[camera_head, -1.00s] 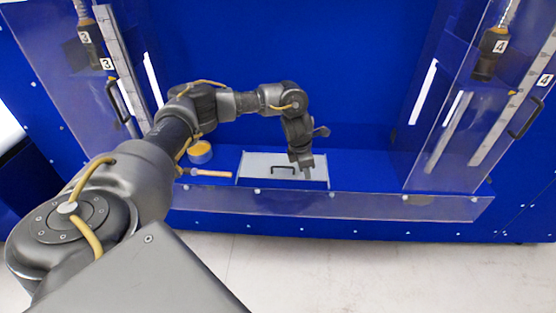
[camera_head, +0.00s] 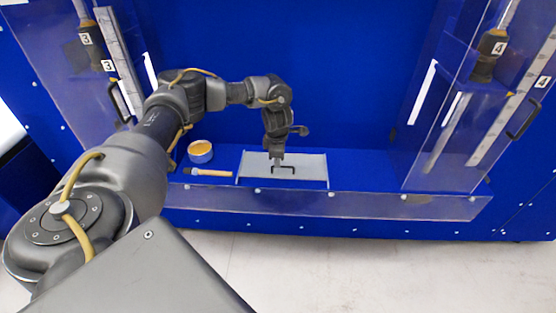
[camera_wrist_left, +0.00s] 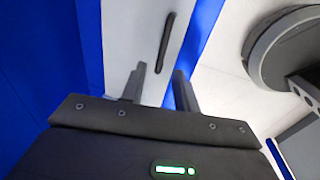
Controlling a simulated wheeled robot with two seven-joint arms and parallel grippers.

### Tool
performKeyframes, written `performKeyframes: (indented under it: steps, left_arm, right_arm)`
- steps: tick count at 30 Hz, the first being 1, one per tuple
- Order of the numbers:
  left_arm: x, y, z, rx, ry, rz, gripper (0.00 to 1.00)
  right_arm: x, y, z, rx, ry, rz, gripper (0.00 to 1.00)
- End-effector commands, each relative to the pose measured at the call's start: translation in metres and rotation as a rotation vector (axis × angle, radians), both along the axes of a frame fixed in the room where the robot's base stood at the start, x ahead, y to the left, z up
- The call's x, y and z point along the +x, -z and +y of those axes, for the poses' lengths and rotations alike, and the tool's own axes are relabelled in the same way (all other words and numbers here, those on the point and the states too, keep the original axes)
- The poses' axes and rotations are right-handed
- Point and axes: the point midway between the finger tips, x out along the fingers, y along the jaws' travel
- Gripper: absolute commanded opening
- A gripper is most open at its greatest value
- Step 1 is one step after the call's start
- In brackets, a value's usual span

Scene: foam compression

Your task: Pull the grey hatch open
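The grey hatch (camera_head: 312,168) is a flat light panel low in the blue cabinet, and it looks closed. Its dark bar handle (camera_head: 286,170) lies across the middle. My left gripper (camera_head: 277,156) points down over the hatch, at the handle's back edge in the head view. In the left wrist view, the two fingers (camera_wrist_left: 158,88) are apart with nothing between them. The handle (camera_wrist_left: 165,42) shows beyond the fingertips, roughly in line with the gap, over the pale hatch (camera_wrist_left: 128,35). I cannot tell whether a finger touches it. My right gripper is not in view.
A yellow-topped round tin (camera_head: 200,151) and a wooden-handled brush (camera_head: 208,173) lie left of the hatch. A low clear panel (camera_head: 350,203) runs along the front. Clear side doors with black handles stand left (camera_head: 119,101) and right (camera_head: 523,120).

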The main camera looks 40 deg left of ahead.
Motion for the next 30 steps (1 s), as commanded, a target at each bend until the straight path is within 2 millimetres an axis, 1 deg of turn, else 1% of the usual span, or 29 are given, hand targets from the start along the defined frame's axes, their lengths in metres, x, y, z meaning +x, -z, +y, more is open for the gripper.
performKeyframes:
  steps: [3, 6, 10, 17, 20, 24, 25, 30]
  left_arm:
    - [0.002, 0.016, 0.002, 0.000, -0.001, 0.003, 0.31]
    - [0.004, 0.024, 0.003, -0.001, -0.002, 0.001, 0.31]
    - [0.005, 0.030, 0.004, 0.000, 0.000, 0.000, 0.31]
    - [0.005, 0.031, 0.004, -0.001, 0.000, -0.001, 0.31]
    - [0.005, 0.031, 0.004, -0.001, 0.000, -0.001, 0.20]
    - [0.005, 0.030, 0.004, -0.001, -0.001, -0.001, 0.02]
    - [0.005, 0.030, 0.004, -0.001, -0.001, -0.001, 0.00]
    - [0.005, 0.030, 0.004, 0.000, -0.001, -0.002, 0.00]
  right_arm:
    - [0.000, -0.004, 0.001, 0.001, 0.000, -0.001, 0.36]
    - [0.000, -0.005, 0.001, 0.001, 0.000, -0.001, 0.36]
    - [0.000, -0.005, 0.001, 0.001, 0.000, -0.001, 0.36]
    - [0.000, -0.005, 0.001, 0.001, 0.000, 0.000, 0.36]
    - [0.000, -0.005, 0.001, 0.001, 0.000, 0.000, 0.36]
    - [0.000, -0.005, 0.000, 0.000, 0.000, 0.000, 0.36]
    - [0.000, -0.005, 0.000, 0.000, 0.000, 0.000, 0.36]
    - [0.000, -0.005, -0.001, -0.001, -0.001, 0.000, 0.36]
